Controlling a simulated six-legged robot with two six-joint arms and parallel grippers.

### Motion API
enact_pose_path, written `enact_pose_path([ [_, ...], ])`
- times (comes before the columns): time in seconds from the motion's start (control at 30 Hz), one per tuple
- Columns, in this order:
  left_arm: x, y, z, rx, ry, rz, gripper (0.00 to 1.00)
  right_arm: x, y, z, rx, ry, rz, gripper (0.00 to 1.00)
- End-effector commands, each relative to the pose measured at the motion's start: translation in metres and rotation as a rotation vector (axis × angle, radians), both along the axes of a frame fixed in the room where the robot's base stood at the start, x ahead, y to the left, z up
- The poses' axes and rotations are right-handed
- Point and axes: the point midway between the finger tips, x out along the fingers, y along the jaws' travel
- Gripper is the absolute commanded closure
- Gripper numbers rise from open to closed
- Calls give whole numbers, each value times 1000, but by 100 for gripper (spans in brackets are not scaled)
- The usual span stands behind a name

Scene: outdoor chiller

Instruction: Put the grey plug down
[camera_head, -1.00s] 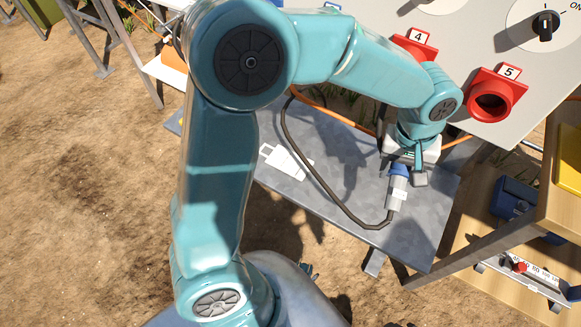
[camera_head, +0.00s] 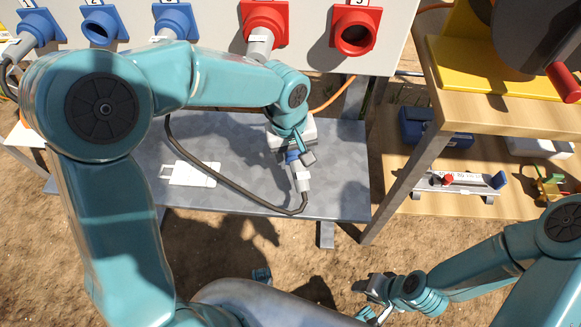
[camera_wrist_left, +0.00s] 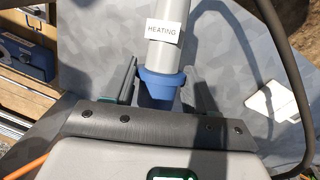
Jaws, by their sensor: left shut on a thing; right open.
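The grey plug (camera_head: 301,181) has a blue collar and a dark cable; in the left wrist view the plug (camera_wrist_left: 168,40) carries a white label reading HEATING. My left gripper (camera_head: 297,157) is shut on it at the blue collar, over the right part of the grey metal shelf (camera_head: 240,190). In the left wrist view the jaws (camera_wrist_left: 160,90) stand either side of the collar. I cannot tell whether the plug touches the shelf. My right gripper (camera_head: 368,298) is open and empty, low in the head view, in front of the shelf.
Above the shelf is a panel with blue sockets (camera_head: 103,27) and red sockets (camera_head: 355,32); the red socket numbered 4 holds a grey plug (camera_head: 260,45). A white tag (camera_head: 188,174) lies on the shelf. A wooden bench (camera_head: 480,125) with a blue box (camera_head: 430,130) stands right.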

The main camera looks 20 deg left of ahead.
Motion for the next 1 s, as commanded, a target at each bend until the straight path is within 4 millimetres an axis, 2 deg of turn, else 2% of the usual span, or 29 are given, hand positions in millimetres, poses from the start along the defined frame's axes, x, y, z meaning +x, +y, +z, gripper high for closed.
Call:
enact_pose_path([
  [0.2,0,-1,-39,1,3,2,79,0,0,-13,0,0,0,57],
  [0.3,0,-1,-50,-1,1,3,79,0,0,-15,0,0,0,57],
  [0.7,0,-1,-55,0,-1,2,79,0,0,-19,0,0,0,57],
  [0.73,0,-1,-55,0,0,2,40,0,0,-18,0,0,0,57],
  [0.8,0,-1,-54,0,0,2,18,0,0,-17,0,0,0,57],
  [1.0,0,-1,-54,0,0,2,18,0,0,-17,0,0,0,57],
])
